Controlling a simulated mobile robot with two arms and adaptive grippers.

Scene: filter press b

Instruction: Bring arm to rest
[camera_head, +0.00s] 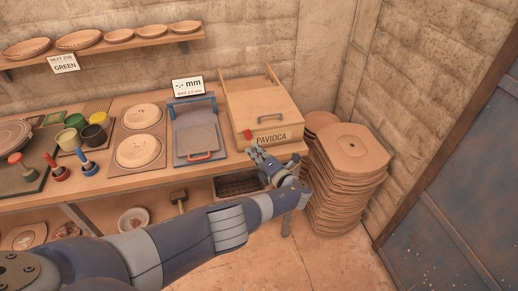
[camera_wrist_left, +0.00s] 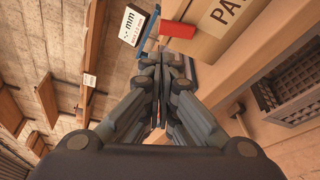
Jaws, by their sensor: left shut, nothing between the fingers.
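My left arm (camera_head: 200,235) reaches from the lower left across the front of the workbench. My left gripper (camera_head: 258,155) is just in front of the wooden box (camera_head: 260,105) marked PAVIOCA, near the bench's right end. In the left wrist view the gripper's fingers (camera_wrist_left: 166,60) are together with nothing between them. The box (camera_wrist_left: 222,18) and its red tab (camera_wrist_left: 178,30) show beyond the fingers at the upper right. My right gripper is in neither view.
A tall stack of brown plates (camera_head: 345,185) stands on the floor right of the bench. A blue press (camera_head: 197,135) with a red handle is left of the box. Round discs (camera_head: 138,150), paint pots (camera_head: 75,122) and stamps sit further left. A blue door (camera_head: 460,190) is at right.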

